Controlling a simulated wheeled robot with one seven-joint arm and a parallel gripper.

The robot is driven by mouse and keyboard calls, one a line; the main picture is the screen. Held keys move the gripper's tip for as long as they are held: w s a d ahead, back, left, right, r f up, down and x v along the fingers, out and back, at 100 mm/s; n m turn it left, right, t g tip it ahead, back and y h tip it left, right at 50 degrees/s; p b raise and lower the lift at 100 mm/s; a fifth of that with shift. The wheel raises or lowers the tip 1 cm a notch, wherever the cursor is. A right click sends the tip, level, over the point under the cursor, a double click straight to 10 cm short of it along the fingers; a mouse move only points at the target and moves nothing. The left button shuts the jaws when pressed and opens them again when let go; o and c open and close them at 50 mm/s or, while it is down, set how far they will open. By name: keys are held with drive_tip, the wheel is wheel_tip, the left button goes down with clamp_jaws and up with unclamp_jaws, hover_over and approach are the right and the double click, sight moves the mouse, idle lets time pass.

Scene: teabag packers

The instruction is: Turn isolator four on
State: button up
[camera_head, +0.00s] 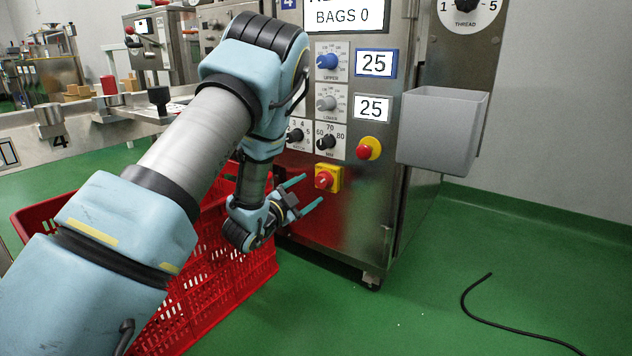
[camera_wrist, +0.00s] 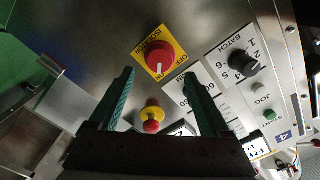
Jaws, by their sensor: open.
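The isolator is a red rotary knob on a yellow plate (camera_head: 326,179), low on the front of the steel machine (camera_head: 335,225) marked 4. In the wrist view the isolator knob (camera_wrist: 160,54) lies ahead of the fingertips, about centred between them. A white mark shows on the knob; I cannot tell which setting it stands at. My gripper (camera_head: 311,192) is open and empty, its two teal fingers pointing at the isolator. In the wrist view my gripper (camera_wrist: 160,73) appears apart from the knob.
A red and yellow stop button (camera_head: 370,148) sits above and right of the isolator. Dials and displays reading 25 are higher up. A grey bin (camera_head: 442,128) juts out at the right. A red crate (camera_head: 215,265) stands below my arm. A black cable (camera_head: 510,325) lies on the green floor.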

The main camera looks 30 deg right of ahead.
drive_tip(key=p+v, duration=0.1)
drive_tip(key=v, duration=0.4)
idle(0.4)
